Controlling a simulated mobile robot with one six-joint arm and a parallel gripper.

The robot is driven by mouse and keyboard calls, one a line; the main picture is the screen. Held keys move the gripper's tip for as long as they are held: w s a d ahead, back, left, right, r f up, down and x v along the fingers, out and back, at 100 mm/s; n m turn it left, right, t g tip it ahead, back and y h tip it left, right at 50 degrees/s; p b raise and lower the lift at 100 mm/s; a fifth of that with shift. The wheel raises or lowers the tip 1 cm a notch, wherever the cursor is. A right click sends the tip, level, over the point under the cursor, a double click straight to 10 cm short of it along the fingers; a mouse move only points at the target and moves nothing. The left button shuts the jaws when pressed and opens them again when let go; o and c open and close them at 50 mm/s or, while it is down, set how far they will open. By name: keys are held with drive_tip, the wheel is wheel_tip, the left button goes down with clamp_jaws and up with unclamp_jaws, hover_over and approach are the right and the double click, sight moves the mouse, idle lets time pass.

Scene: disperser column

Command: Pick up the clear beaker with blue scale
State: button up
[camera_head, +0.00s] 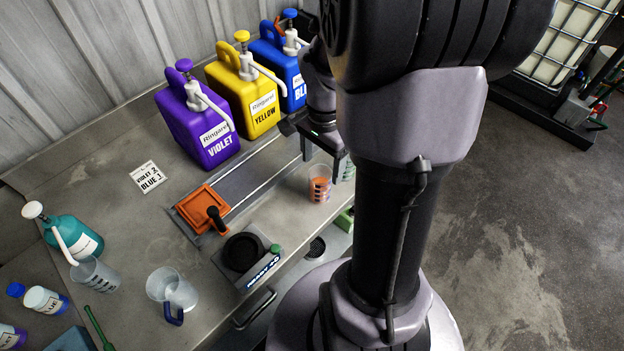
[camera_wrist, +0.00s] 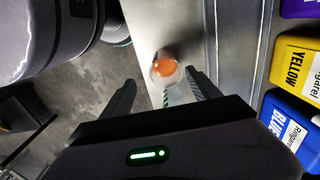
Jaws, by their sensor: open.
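A clear beaker (camera_head: 320,183) with dark, possibly blue, scale marks and orange contents stands on the bench by the metal rail. In the wrist view its orange interior (camera_wrist: 165,68) shows close to the fingertips. A second clear vessel with green marks (camera_head: 347,168) stands just right of it, partly hidden by my arm; green stripes (camera_wrist: 172,97) show between the fingers in the wrist view. My gripper (camera_head: 322,162) is open and empty, its fingers pointing down near these two vessels. Another clear beaker (camera_head: 95,274) with dark marks stands at lower left; its scale colour is unclear.
Violet (camera_head: 197,122), yellow (camera_head: 246,98) and blue (camera_head: 283,65) pump canisters stand along the back. A clear jug with a blue handle (camera_head: 172,290), a teal pump bottle (camera_head: 72,238), an orange slider (camera_head: 203,207) and a black round plate (camera_head: 243,252) are on the left.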

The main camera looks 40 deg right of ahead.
sight(320, 186)
wheel_tip(320, 186, down, 6)
drive_tip(key=shift+w+r+b, duration=0.1)
drive_tip(key=shift+b, duration=0.7)
drive_tip(key=f+b, duration=0.1)
drive_tip(key=f, duration=0.2)
drive_tip(key=w+f+b, duration=0.1)
drive_tip(key=f, duration=0.1)
drive_tip(key=shift+d+f+b, duration=0.25)
drive_tip(key=shift+f+b, duration=0.05)
drive_tip(key=shift+s+r, duration=0.1)
drive_tip(key=shift+r, duration=0.05)
drive_tip(key=shift+c, duration=0.4)
drive_tip(key=c, duration=1.3)
drive_tip(key=shift+c, duration=0.2)
drive_tip(key=shift+r, duration=0.15)
